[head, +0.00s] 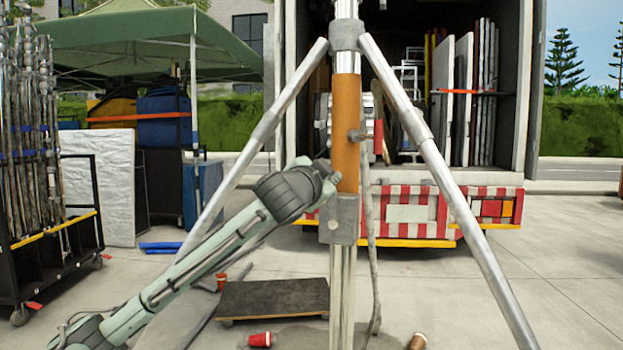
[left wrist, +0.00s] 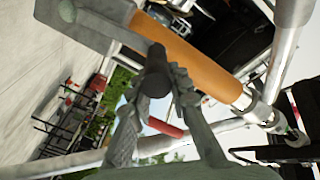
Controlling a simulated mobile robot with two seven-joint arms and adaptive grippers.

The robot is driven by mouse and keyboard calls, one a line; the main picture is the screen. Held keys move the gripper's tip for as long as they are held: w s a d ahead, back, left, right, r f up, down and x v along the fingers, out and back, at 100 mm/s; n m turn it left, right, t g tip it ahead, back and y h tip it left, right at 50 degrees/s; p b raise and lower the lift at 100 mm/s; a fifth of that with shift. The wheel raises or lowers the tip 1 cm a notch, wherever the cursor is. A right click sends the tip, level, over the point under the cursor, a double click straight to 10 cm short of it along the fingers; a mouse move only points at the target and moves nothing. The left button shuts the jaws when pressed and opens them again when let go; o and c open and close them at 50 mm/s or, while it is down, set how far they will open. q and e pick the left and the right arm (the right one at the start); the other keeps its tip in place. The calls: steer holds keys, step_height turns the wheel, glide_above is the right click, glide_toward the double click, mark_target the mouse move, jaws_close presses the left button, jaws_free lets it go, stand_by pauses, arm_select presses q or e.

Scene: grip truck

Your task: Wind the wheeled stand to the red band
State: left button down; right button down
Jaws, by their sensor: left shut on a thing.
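The stand has an upright column with an orange sleeve (head: 347,110), bright metal tube above and below it, and splayed grey legs (head: 447,190). A grey collar (head: 338,221) sits at the sleeve's lower end. The sleeve also shows in the left wrist view (left wrist: 190,55), slanting across the picture. My left gripper (head: 328,182) is beside the column, just above the collar. In the left wrist view its fingers (left wrist: 165,88) are shut on a dark crank grip (left wrist: 157,68). I cannot make out a red band on the column. My right gripper is not in view.
An open truck (head: 410,212) with a red-and-white rear stands behind. A low dark dolly (head: 272,298) and red cups (head: 260,340) lie on the ground. A cart of metal stands (head: 40,270) is at left. Paving at right is mostly clear.

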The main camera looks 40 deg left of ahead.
arm_select(q)
steer(key=shift+w+d+f, duration=0.2)
steer(key=shift+d, duration=0.35)
steer(key=shift+w+d+f, duration=0.15)
steer(key=shift+d+f, duration=0.05)
steer(key=shift+d, duration=0.35)
steer(key=shift+w+d+f, duration=0.2)
steer(key=shift+d, duration=0.35)
steer(key=c, duration=1.1)
jaws_free()
steer(key=shift+v, duration=5)
steer(key=shift+r, duration=0.1)
